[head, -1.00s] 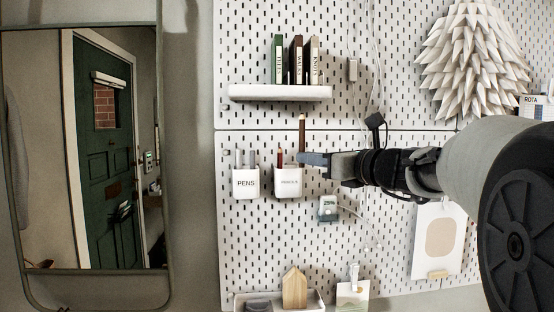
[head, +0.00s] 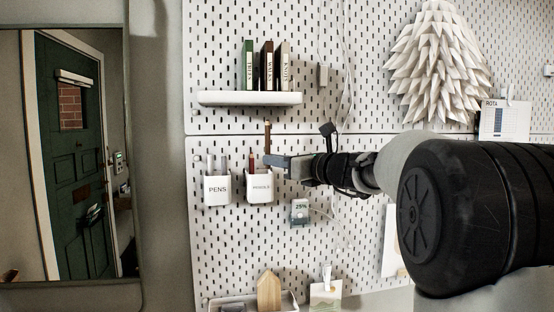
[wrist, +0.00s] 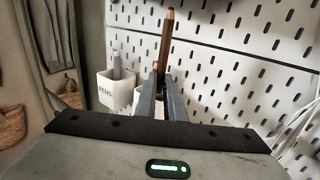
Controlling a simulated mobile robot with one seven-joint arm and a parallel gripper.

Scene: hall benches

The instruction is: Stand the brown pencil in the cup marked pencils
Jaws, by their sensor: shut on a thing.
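The brown pencil (head: 267,137) stands upright in my gripper (head: 268,161), which is shut on it. In the wrist view the pencil (wrist: 167,40) rises between the two fingers of my gripper (wrist: 161,84). The white cup marked pencils (head: 259,190) is mounted on the pegboard, just below the fingertips. A reddish pencil (head: 252,163) stands in that cup. The gripper is above the right part of the cup's rim in the head view. The pencil's lower end is hidden, so I cannot tell whether it is inside the rim.
A white cup marked PENS (head: 217,190) holding grey pens is close on the left. A shelf (head: 250,98) with books is above. A small display device (head: 300,211) hangs below right, and a tray (head: 285,303) is at the bottom. A door shows in the mirror (head: 65,160).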

